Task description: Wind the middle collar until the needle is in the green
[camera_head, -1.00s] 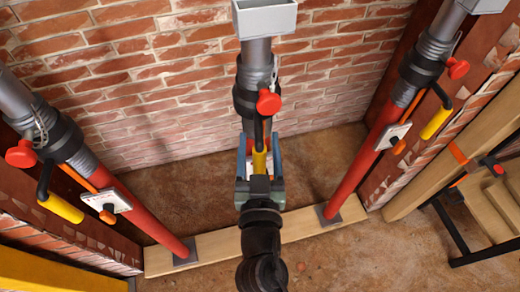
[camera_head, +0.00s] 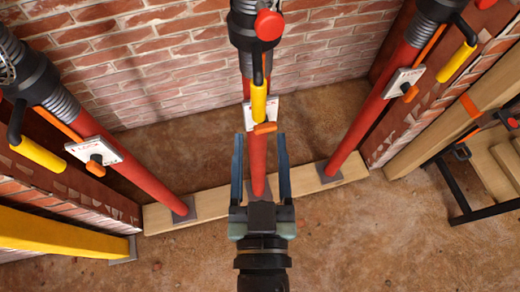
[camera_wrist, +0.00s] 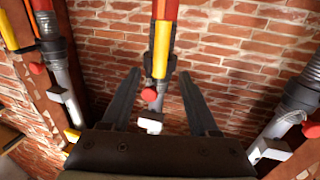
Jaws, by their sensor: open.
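The middle prop has a black collar (camera_head: 243,28) with a red knob (camera_head: 269,25) and a crank ending in a yellow grip (camera_head: 259,103). The grip hangs in front of the red lower tube (camera_head: 257,165). A white gauge plate (camera_head: 274,105) with an orange lever (camera_head: 265,128) sits behind it, partly hidden; its needle cannot be read. My gripper (camera_head: 260,140) is open and empty, its fingertips just below the yellow grip in the head view. In the wrist view the yellow grip (camera_wrist: 160,50) shows beyond and between the open fingers (camera_wrist: 161,74).
Similar props stand left (camera_head: 130,165) and right (camera_head: 370,125), with yellow grips and gauge plates. A wooden sole board (camera_head: 215,243) lies under the feet. A brick wall (camera_head: 170,65) stands behind.

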